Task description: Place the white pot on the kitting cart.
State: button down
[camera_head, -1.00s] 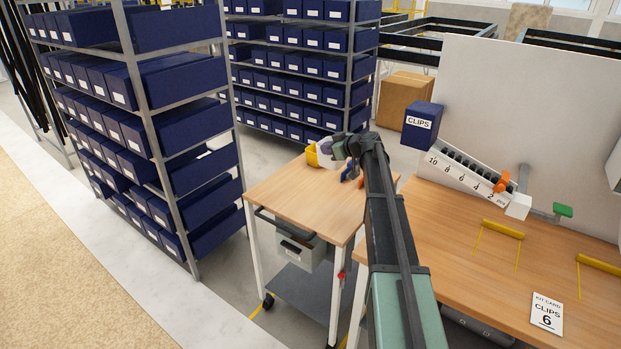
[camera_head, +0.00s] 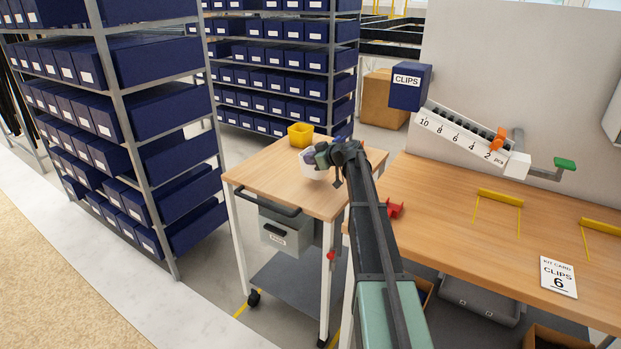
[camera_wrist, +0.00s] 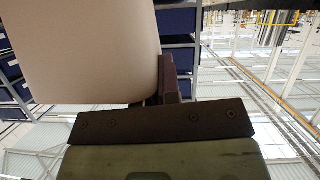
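The white pot (camera_head: 314,170) shows in the head view over the wooden top of the kitting cart (camera_head: 263,172). I cannot tell whether its base touches the top. My gripper (camera_head: 318,155) is at the pot's upper right side and appears shut on its wall. In the wrist view the pot (camera_wrist: 75,50) is a large pale curved surface filling the upper left. One dark finger of my gripper (camera_wrist: 168,82) lies against its right side; the other finger is hidden.
A yellow pot (camera_head: 300,134) stands on the cart's back part. A red part (camera_head: 394,209) lies by the workbench's (camera_head: 450,240) left edge. A blue CLIPS box (camera_head: 408,86) is behind. The cart top's left and front are clear. A shelf rack (camera_head: 150,140) stands left.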

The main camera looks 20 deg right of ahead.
notch_tip(320, 180, down, 4)
jog(key=b, duration=0.3)
jog(key=shift+f, duration=0.2)
jog(key=shift+r, duration=0.25)
jog(key=shift+f, duration=0.15)
jog(key=c, duration=1.3)
grip_release()
jog(key=shift+c, duration=0.2)
